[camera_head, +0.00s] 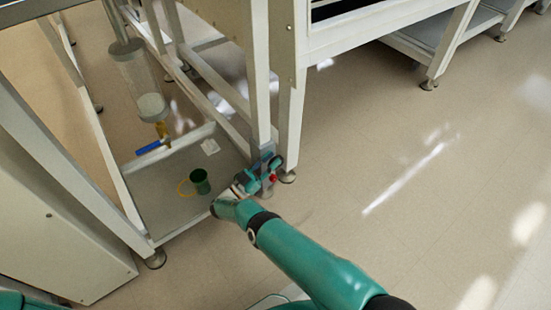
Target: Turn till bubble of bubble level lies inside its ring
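My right gripper (262,174) is low at the near corner leg (259,95) of a white frame, down by its foot. Its fingers are around or beside the bottom of this leg; I cannot tell which. A small red part shows at the fingers. My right arm comes in from the bottom right and hides some of the corner. I cannot make out a bubble level, its bubble or its ring. A small pale square (210,146) lies on the frame's low shelf (175,205), too small to identify. My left gripper is not in view.
A dark green cup (200,181) stands on the low shelf beside a yellow loop. A clear cylinder (140,80) with a blue-handled valve (152,147) hangs above the shelf. Another leg's foot (286,176) is close to my gripper. The floor (400,170) at right is clear.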

